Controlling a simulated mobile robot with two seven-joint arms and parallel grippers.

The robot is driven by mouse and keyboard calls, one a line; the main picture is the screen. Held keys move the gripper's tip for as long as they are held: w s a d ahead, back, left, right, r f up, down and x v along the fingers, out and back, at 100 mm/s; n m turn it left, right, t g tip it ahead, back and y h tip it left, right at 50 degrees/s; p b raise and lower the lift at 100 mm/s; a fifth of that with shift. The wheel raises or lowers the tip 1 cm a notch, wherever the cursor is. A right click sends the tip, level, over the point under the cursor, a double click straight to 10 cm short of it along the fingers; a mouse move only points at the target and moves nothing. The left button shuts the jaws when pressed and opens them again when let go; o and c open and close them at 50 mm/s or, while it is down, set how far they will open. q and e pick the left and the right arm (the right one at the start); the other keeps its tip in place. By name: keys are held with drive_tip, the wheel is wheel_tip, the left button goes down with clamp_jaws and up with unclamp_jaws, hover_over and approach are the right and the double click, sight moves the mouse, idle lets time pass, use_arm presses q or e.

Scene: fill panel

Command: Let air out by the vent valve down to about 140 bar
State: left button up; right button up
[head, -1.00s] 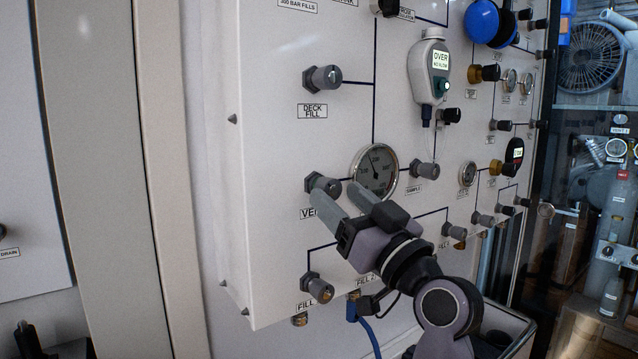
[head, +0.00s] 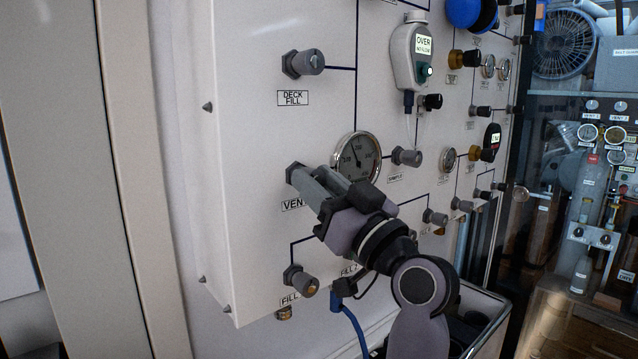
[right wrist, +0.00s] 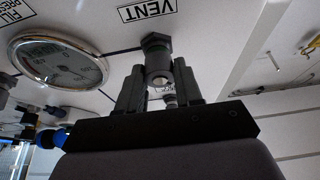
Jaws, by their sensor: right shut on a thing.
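The vent valve (head: 293,173) is a grey knob on the white panel, above the partly covered VENT label (head: 292,204). My right gripper (head: 312,183) is shut on its knob, and the fingers hide most of it. In the right wrist view the valve (right wrist: 157,48) stands between the two fingers (right wrist: 157,88), under an upside-down VENT label (right wrist: 147,10). A round pressure gauge (head: 354,155) is just right of the valve. Its needle points up and slightly left; the numbers are too small to read surely. My left gripper is not in view.
The deck fill valve (head: 304,63) is above and a fill valve (head: 300,281) below. A grey handheld meter (head: 412,58) reading OVER hangs at upper right. A blue hose (head: 353,325) hangs under the panel. The panel's left part is bare.

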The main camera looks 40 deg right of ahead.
drive_tip(key=shift+n+y, duration=0.6)
drive_tip(key=shift+n, duration=0.7)
drive_tip(key=o, duration=1)
drive_tip(key=shift+w, duration=0.1)
drive_tip(key=shift+f, duration=0.1)
drive_tip(key=b+v, duration=0.7)
drive_tip(key=b, duration=0.4)
